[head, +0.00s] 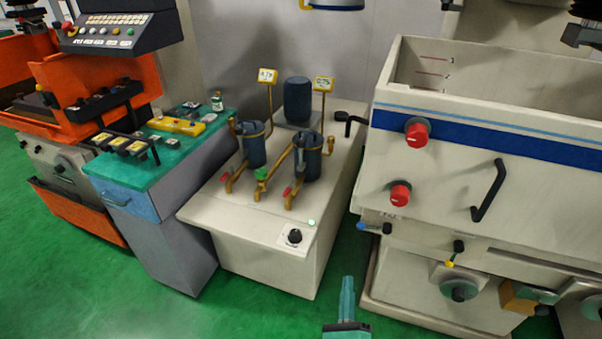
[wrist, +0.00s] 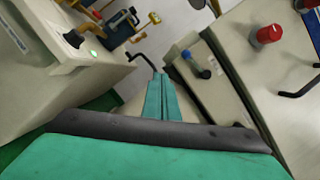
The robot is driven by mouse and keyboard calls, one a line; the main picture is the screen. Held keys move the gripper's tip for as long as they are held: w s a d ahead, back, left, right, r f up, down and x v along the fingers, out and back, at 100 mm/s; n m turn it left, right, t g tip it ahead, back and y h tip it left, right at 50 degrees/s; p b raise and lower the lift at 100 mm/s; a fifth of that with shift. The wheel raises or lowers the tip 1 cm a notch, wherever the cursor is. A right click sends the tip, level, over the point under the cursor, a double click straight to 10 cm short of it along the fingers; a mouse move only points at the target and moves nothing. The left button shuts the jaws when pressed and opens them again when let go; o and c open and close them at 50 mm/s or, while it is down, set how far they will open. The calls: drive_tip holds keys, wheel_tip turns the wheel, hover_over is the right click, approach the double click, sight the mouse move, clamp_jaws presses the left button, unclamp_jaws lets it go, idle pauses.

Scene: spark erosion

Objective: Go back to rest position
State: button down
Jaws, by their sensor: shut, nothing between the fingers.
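My gripper (head: 347,298) shows at the bottom middle of the head view, a teal end above the green floor. It is in front of the gap between the pump unit and the large beige machine. In the wrist view its two teal fingers (wrist: 158,97) are together, with nothing between them. The fingers touch nothing that I can see. Most of my arm is out of the head view.
The pump unit (head: 240,230) with two dark filters stands left of my gripper. The beige machine (head: 450,190) with red knobs and a black handle (head: 488,190) stands to the right. A teal-topped cabinet (head: 160,230) stands further left. Green floor (head: 220,315) is clear in front.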

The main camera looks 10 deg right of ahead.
drive_tip(key=s+a+f+n+g+y, duration=0.2)
drive_tip(key=s+a+f+n, duration=0.2)
drive_tip(key=s+a+n, duration=0.35)
drive_tip(key=s+a+f+n+g+y, duration=0.15)
drive_tip(key=s+a+f+n, duration=0.25)
drive_tip(key=s+a+n, duration=0.4)
drive_tip(key=s+a+r+n+y, duration=0.2)
drive_tip(key=s+a+r+n, duration=0.2)
drive_tip(key=s+n, duration=0.3)
drive_tip(key=s+a+r+n+y, duration=0.2)
drive_tip(key=s+a+r+n, duration=0.2)
drive_tip(key=s+r+n, duration=0.2)
drive_tip(key=s+n, duration=0.2)
drive_tip(key=shift+s+a+r, duration=0.2)
drive_tip(key=shift+s+a, duration=0.1)
drive_tip(key=shift+w, duration=0.1)
